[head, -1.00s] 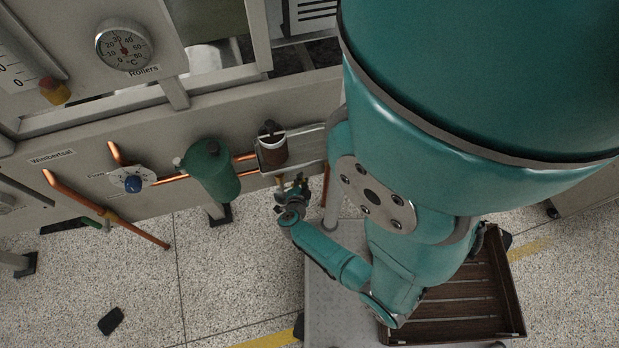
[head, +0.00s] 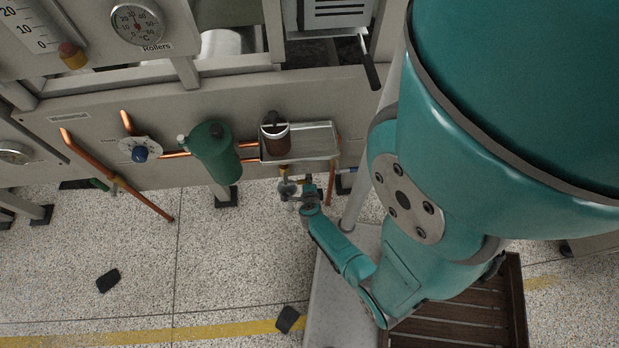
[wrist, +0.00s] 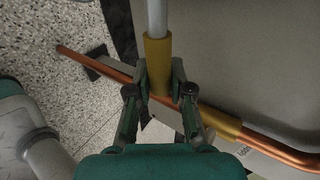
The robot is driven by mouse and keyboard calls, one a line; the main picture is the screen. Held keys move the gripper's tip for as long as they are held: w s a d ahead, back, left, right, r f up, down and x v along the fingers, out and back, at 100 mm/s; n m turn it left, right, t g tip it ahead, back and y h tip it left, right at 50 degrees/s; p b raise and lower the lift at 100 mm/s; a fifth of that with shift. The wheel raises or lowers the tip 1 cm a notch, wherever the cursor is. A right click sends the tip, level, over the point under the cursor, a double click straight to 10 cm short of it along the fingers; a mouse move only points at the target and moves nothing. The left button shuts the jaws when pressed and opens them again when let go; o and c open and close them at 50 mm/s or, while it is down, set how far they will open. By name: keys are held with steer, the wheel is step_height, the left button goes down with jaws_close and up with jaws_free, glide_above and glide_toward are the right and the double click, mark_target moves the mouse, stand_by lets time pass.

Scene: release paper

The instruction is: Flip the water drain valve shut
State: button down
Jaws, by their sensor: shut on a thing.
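The water drain valve (head: 286,186) sits low under the metal tray, at the bottom of a short brass pipe. In the head view it is small and partly hidden by my gripper (head: 302,193), which is right at it. In the wrist view my gripper (wrist: 160,84) has its two fingers on either side of a brass fitting (wrist: 158,58) at the end of a grey pipe. The fingers are shut on the valve there. Its handle is not distinct, and I cannot tell how far it is turned.
The tray (head: 318,142) with a brown jar (head: 276,138) is just above. A green canister (head: 216,155), blue knob (head: 140,154) and copper pipe (head: 120,183) are to the left. A copper pipe (wrist: 100,66) crosses behind the fingers. A slatted crate (head: 465,310) is at lower right.

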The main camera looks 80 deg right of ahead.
steer(key=shift+f, duration=0.1)
stand_by(0.3)
steer(key=c, duration=1)
jaws_free()
steer(key=shift+c, duration=0.2)
steer(key=shift+a, duration=0.1)
steer(key=v, duration=1.1)
steer(key=shift+a+r, duration=0.3)
